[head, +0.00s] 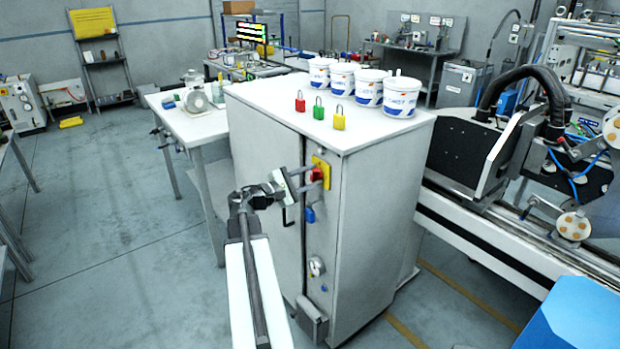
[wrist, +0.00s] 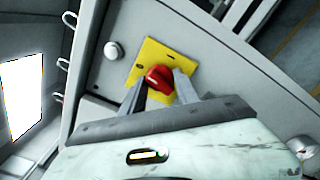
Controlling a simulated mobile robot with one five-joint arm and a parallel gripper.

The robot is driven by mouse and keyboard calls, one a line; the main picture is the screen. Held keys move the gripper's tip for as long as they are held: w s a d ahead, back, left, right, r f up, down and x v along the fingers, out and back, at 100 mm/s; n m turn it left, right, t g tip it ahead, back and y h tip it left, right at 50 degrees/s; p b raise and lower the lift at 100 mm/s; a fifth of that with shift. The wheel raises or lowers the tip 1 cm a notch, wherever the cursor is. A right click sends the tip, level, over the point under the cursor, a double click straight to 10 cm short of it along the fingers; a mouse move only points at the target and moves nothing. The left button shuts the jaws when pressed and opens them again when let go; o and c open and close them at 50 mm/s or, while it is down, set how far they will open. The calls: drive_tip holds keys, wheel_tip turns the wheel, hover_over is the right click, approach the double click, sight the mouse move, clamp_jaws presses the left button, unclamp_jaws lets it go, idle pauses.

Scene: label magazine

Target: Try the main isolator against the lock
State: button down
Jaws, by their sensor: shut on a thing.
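The main isolator is a red knob (head: 316,174) on a yellow plate (head: 322,163) on the narrow front panel of a grey cabinet. In the wrist view the red knob (wrist: 160,78) sits between my two fingertips, in front of its tilted yellow plate (wrist: 188,60). My gripper (head: 306,178) is shut on the knob, a finger on each side. It also shows in the wrist view (wrist: 160,86). A blue padlock-like piece (head: 309,215) is on the panel below the plate. I cannot make out a lock on the isolator itself.
Red (head: 300,102), green (head: 318,108) and yellow (head: 339,119) padlocks stand on the cabinet top (head: 270,98), with several white tubs (head: 401,97) behind. A dark door handle (head: 287,216) is left of the panel. Machinery stands right.

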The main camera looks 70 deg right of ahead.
drive_tip(key=shift+w, duration=0.1)
drive_tip(key=c, duration=0.9)
unclamp_jaws()
drive_tip(key=v, duration=0.7)
drive_tip(key=shift+a, duration=0.3)
drive_tip(key=shift+w, duration=0.15)
